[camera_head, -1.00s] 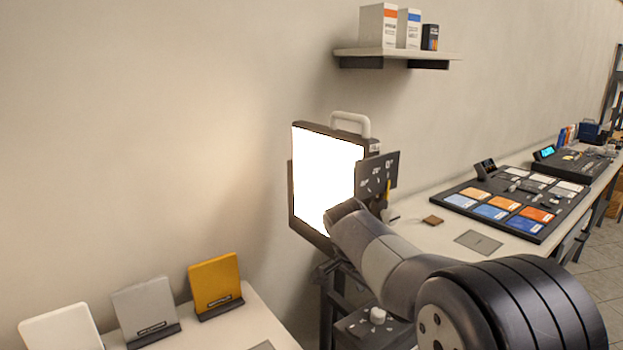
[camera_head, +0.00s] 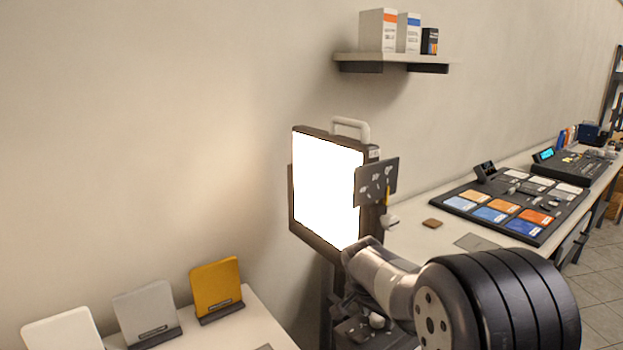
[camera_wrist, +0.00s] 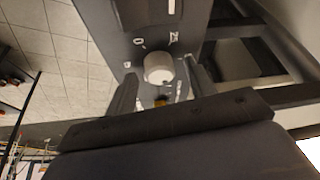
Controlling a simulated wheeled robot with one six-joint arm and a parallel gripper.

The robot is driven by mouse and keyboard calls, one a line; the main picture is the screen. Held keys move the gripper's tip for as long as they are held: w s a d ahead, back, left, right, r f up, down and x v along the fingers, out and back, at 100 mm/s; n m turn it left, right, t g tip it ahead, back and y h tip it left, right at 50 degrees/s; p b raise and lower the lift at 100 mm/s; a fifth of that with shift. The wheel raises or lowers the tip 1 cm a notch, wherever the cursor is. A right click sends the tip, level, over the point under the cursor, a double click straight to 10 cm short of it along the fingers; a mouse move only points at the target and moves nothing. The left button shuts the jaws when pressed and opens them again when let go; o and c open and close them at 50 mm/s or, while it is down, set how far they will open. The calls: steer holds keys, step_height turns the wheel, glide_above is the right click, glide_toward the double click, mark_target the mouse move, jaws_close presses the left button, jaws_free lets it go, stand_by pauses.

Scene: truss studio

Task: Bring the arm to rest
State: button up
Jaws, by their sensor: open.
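My gripper (camera_wrist: 160,88) is open in the wrist view, with one finger on each side of the frame's middle and nothing held. A pale round knob (camera_wrist: 159,68) on a dark control panel (camera_wrist: 135,45) shows just beyond and between the fingertips. I cannot tell how far the fingers are from it. In the head view my arm reaches down in front of the lit panel's lower right, and the knob (camera_head: 377,320) shows beside my dark wrist. The fingertips are hard to make out there.
A bright lit panel (camera_head: 325,190) with a top handle stands behind my arm, with a dark marked plate (camera_head: 376,182) at its right. A bench with a console (camera_head: 515,210) lies right. Grey (camera_head: 147,308) and yellow (camera_head: 215,285) plates stand on the left table.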

steer(key=n+p, duration=0.1)
steer(key=n, duration=0.1)
steer(key=n+y+p, duration=0.1)
steer(key=n+p, duration=0.1)
steer(key=shift+s+d+r+n+t+y+p, duration=0.1)
steer(key=shift+d+n+t+y+p, duration=0.05)
steer(key=shift+n+t+y+p, duration=0.2)
steer(key=shift+d+n+t+y+p, duration=0.15)
steer(key=shift+n+y+p, duration=0.3)
steer(key=shift+n, duration=0.75)
steer(key=shift+a+n+t+y+p, duration=0.1)
steer(key=shift+n+y+p, duration=0.25)
steer(key=shift+n, duration=0.8)
steer(key=v, duration=0.9)
steer(key=shift+r+b, duration=0.35)
steer(key=shift+s, duration=0.15)
